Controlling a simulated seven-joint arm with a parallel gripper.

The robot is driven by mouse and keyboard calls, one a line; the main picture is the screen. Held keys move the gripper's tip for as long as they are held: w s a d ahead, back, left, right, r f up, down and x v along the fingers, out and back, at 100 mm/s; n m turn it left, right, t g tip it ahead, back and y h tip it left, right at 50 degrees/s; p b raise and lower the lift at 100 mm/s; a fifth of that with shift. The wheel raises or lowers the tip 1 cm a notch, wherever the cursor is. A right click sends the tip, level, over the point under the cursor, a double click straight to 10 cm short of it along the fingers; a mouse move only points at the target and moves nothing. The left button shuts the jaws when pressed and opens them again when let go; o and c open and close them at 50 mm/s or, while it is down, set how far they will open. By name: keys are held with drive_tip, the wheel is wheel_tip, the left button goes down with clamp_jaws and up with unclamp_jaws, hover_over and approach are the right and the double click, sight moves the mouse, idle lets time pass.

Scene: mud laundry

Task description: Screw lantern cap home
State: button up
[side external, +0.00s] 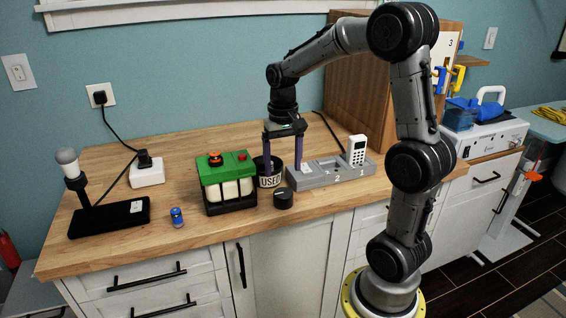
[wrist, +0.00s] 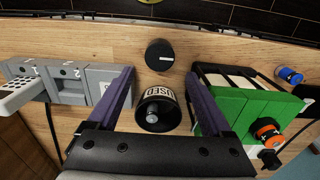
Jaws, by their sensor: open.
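A green box (side external: 228,182) with pale panels and black bars stands mid-counter; an orange-and-black knob (side external: 215,159) sits on top. A loose black round cap (side external: 283,200) with a white mark lies in front of the cup; it also shows in the wrist view (wrist: 159,55). I cannot tell for certain which is the lantern cap. My gripper (side external: 283,168) is open and points down by the black "USED" cup (side external: 270,181). In the wrist view, the cup (wrist: 158,120) lies between the open fingers (wrist: 160,72) and holds a small grey cylinder (wrist: 152,114). Nothing is gripped.
A grey numbered tray (side external: 320,178) holds a white keypad device (side external: 357,150) on the right. A black stand (side external: 108,218) with a pale bulb-like top is at left. Counter between stand and box is mostly clear.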

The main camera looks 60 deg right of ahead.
sight(283, 193)
drive_tip(key=shift+f, duration=3.95)
drive_tip(key=c, duration=0.8)
drive_tip(key=shift+r, duration=0.1)
drive_tip(key=shift+r, duration=2.95)
